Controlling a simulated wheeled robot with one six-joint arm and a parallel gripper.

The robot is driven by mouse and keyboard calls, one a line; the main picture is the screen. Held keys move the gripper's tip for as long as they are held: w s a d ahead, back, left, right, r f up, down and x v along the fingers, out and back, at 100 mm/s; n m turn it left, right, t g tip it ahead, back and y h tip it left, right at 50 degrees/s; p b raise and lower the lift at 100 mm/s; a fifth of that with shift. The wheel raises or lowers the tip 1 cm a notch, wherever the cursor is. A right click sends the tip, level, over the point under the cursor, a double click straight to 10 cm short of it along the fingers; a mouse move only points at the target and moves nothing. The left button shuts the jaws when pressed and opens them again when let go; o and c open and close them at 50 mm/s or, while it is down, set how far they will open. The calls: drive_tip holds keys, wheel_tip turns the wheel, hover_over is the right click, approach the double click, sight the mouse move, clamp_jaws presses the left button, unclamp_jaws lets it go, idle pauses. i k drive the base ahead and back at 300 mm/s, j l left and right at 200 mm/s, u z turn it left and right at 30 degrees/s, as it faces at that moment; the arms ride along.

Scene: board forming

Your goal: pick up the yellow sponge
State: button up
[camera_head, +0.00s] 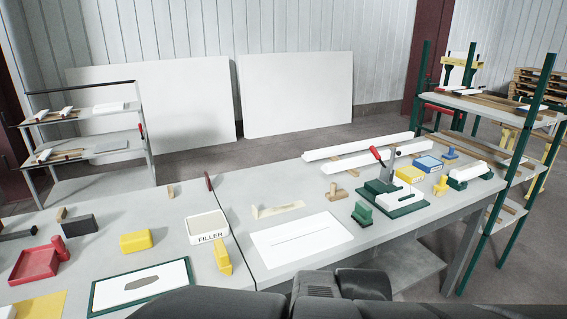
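A yellow rounded block (136,241), which looks like the sponge, lies flat on the left grey table (180,207). It stands apart from the things around it, with open tabletop between it and the white FILLER box (208,226). Another yellow block (410,174) sits among tools on the right table. My gripper is not in view; only dark parts of my own body show along the bottom edge.
A red tray (35,262), a dark block (79,224) and a green-framed white board (105,289) surround the left block. The right table (240,188) holds a white sheet (300,241) and a green-based tool (380,203). Shelves stand on both sides.

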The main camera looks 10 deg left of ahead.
sight(133, 242)
drive_tip(key=u, duration=1.6)
drive_tip(key=i+j+u, duration=0.25)
drive_tip(key=i, duration=0.25)
drive_tip(key=i+j+u, duration=0.15)
drive_tip(key=i+u, duration=0.15)
drive_tip(key=i, duration=0.25)
